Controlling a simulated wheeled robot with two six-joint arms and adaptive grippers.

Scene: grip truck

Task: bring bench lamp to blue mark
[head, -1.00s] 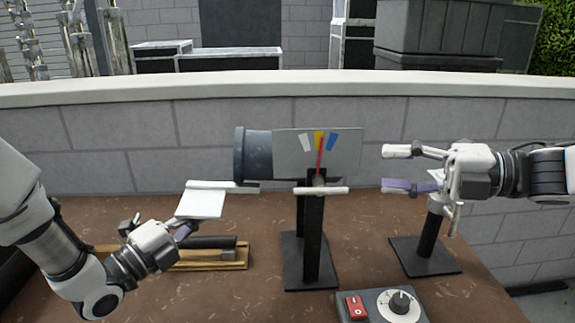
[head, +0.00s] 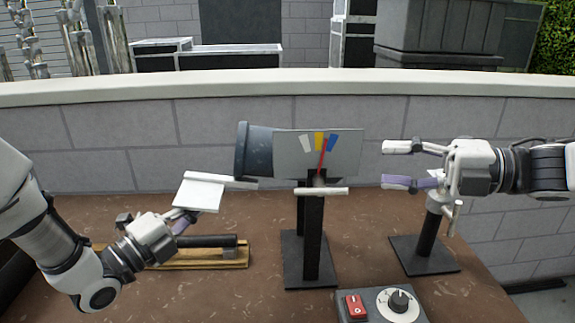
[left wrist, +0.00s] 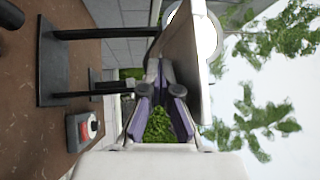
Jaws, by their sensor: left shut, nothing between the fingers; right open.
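The bench lamp has a dark blue-grey barrel (head: 262,152) on a black stand (head: 312,240). A grey plate on it carries white, yellow and blue marks (head: 331,142). The red pointer (head: 323,153) stands between yellow and blue. A white flap with a bar (head: 200,192) sits at the lamp's left end. My left gripper (head: 186,217) is shut and empty right under this flap; whether they touch is not clear. My right gripper (head: 400,166) is open and empty, right of the marked plate.
A control box (head: 378,305) with a red switch and a knob is at the front. A wooden base (head: 240,258) with a dark cylinder lies under my left gripper. A black stand (head: 424,257) is below my right gripper. A low block wall (head: 90,150) runs behind.

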